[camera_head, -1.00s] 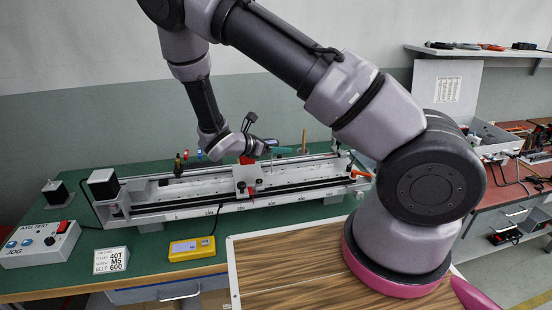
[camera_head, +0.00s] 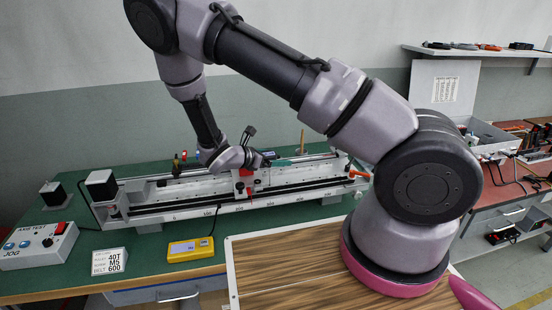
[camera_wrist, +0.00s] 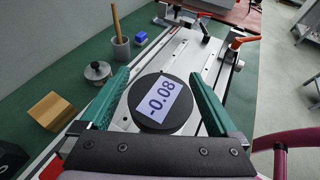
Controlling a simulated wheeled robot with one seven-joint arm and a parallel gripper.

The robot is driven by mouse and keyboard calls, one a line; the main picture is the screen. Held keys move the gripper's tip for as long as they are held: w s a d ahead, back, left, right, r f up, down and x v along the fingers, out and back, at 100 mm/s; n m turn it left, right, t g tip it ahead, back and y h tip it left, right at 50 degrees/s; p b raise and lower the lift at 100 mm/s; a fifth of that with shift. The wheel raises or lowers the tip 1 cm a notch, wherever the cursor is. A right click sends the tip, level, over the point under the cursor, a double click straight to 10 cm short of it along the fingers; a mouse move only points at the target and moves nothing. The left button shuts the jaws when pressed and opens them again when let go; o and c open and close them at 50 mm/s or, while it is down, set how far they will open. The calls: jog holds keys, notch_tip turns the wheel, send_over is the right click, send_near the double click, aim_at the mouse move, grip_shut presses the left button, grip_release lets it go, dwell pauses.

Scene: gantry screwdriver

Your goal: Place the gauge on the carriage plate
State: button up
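The gauge is a round black disc with a pale display reading -0.08 (camera_wrist: 158,100). In the head view my gripper (camera_head: 272,161) is low over the gantry rail, with the gauge's bluish display (camera_head: 269,154) beside the fingers. The carriage (camera_head: 241,186), a white block with a red part, stands on the rail just below my wrist. Its top plate is mostly hidden, and I cannot tell whether the gauge touches it.
The long white gantry (camera_head: 300,188) lies across the green bench. A yellow meter (camera_head: 191,249) lies in front.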

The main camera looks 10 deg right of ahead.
jog(key=shift+r, duration=0.1)
jog(key=shift+a+r, duration=0.15)
jog(key=shift+a, duration=0.05)
jog(key=v, duration=1.1)
jog(key=shift+s+a+r, duration=0.1)
jog(key=shift+s+a, duration=0.05)
jog(key=shift+s, duration=0.15)
jog(key=s+d+r+m+g+y, duration=0.3)
jog(key=d+r+m+y, duration=0.15)
jog(key=r+m, duration=0.3)
jog(key=s+d+r+m+g+y, duration=0.2)
jog(key=d+r+m+g+y, duration=0.1)
jog(key=d+r+m, duration=0.5)
jog(key=s+d+r+m+t+y, duration=0.1)
jog(key=s+r+m+t+y, duration=0.2)
jog(key=s+r+m, duration=0.3)
jog(key=s+d+r+m+t+y, duration=0.2)
jog(key=s+r+m, duration=0.4)
jog(key=r, duration=0.6)
jog(key=shift+r+t+y, duration=0.35)
jog(key=shift+t+y, duration=0.4)
jog(key=shift+t, duration=0.35)
jog(key=shift+s+d, duration=0.1)
